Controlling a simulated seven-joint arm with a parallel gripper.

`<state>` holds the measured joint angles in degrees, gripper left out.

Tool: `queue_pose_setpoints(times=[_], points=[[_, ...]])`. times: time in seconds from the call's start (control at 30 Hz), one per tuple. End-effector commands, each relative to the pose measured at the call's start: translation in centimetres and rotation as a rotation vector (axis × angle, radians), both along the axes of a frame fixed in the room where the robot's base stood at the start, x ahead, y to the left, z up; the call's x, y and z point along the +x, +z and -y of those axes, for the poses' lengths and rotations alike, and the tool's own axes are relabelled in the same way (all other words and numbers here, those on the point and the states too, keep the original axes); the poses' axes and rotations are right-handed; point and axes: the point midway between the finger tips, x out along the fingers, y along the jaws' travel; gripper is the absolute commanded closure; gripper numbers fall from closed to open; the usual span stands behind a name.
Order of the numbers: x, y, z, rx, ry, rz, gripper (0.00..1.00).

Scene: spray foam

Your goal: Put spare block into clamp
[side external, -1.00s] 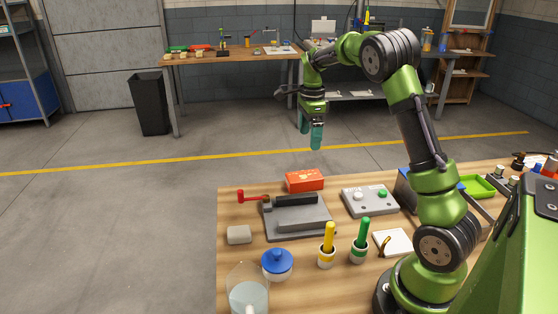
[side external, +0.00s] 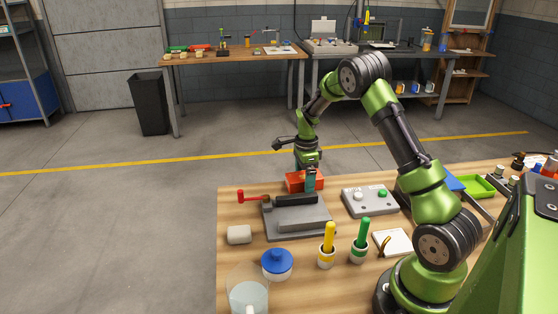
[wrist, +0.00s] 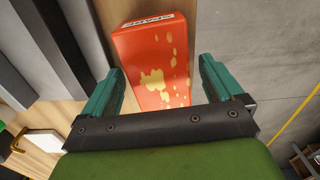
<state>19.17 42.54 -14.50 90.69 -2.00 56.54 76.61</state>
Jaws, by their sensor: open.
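The spare block is an orange-red box with worn yellowish patches and a lettered white end. It lies on the wooden table behind the clamp, partly hidden by my gripper in the side view (side external: 293,182), and it fills the middle of the wrist view (wrist: 150,62). My gripper (side external: 309,181) points down at the block. In the wrist view my gripper (wrist: 160,78) is open, with one teal finger on each side of the block and visible gaps. The clamp (side external: 298,224) is a grey vise with a red handle, just in front of the block.
A grey button box (side external: 370,201) stands right of the clamp. The table's far edge is close behind the block.

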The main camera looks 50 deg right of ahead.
Motion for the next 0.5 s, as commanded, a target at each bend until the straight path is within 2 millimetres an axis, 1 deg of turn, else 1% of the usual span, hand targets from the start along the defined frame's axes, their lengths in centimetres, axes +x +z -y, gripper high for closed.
queue_pose_setpoints(times=[0.03,0.1,0.3,0.37,0.5], points=[[-0.04,-0.48,0.0,0.001,-0.001,-0.002,0.06],[-0.03,-0.77,0.03,0.0,-0.001,0.0,0.06],[-0.01,-0.77,0.02,-0.001,-0.001,0.001,0.06],[-0.01,-0.76,0.02,-0.001,-0.001,0.001,0.14],[0.0,-0.74,0.01,0.0,-0.001,0.001,0.35]])
